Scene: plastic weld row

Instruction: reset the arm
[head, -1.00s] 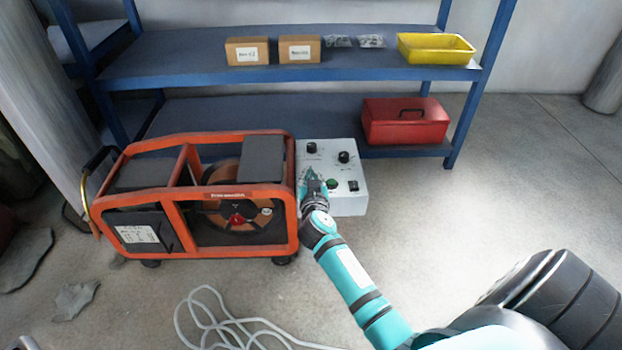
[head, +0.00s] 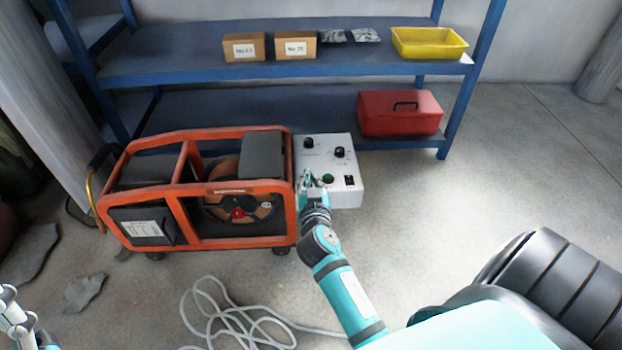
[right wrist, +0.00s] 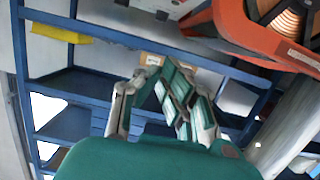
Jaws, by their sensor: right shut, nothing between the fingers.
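My right arm reaches in from the bottom right of the head view. Its gripper (head: 308,180) is shut and empty, and it sits over the left front part of the white control box (head: 346,196). I cannot tell if the fingertips touch the box. In the right wrist view the fingers (right wrist: 160,68) come together at their tips, with nothing between them. At the bottom left edge of the head view, a small white and teal part of my left gripper (head: 14,312) shows. Its fingers are too cut off to tell their state.
The orange-framed machine (head: 240,186) stands directly left of the box. Behind is a blue shelf (head: 190,62) with two cartons, a yellow bin (head: 430,43) and a red case (head: 400,114). A pale cable (head: 215,310) lies on the floor. The floor right of the box is open.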

